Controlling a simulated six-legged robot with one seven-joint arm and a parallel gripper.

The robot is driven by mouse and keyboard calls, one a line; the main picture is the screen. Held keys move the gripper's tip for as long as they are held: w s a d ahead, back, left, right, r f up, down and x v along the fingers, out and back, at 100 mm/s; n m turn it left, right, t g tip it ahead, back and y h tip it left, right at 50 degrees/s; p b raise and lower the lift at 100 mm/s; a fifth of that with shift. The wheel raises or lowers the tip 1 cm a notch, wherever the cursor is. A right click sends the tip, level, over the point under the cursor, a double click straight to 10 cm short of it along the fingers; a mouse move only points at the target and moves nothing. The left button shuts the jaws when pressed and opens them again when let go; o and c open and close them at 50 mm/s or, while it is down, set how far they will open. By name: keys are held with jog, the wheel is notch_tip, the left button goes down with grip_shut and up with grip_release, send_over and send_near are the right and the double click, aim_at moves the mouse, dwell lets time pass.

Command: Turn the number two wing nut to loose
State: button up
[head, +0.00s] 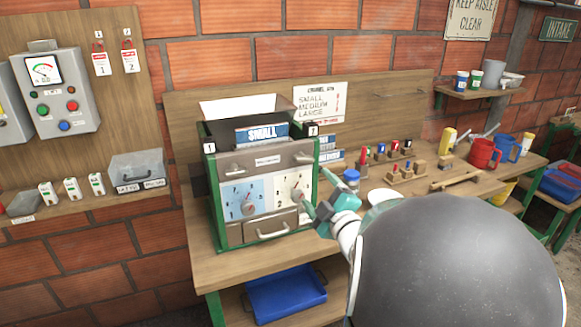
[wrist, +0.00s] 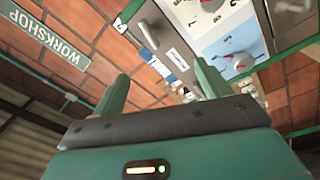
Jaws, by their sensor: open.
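The green-framed machine (head: 262,235) stands on the bench, with a small plate reading 1 (head: 209,148) at its top left corner and a second plate (head: 313,129), too small to read, at its top right. Its front has a left dial knob (head: 248,208) on a blue panel and a right dial knob (head: 297,194) on a white panel. I cannot make out which part is the number two wing nut or its setting. My gripper (head: 312,204) is open and empty, just right of the white panel. In the wrist view its fingers (wrist: 160,82) are apart, with a grey-and-red knob (wrist: 236,66) beyond them.
Red (head: 483,154) and blue mugs stand further right. A blue tray (head: 285,294) lies below. A control box (head: 55,92) hangs at left.

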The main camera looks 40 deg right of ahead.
aim_at(303, 158)
notch_tip(303, 158, down, 4)
jog(key=d+m+t+h, duration=0.1)
jog(key=m+t+h, duration=0.2)
jog(key=m, duration=1.3)
jog(key=x, duration=1.3)
jog(key=shift+w+d+f, duration=0.15)
jog(key=shift+w+d, duration=0.05)
jog(key=shift+w, duration=0.05)
jog(key=c, duration=1)
jog(key=n+y, duration=0.1)
jog(key=n, duration=0.2)
jog(key=shift+n+y, duration=0.3)
jog(key=shift+y, duration=0.1)
jog(key=o, duration=1)
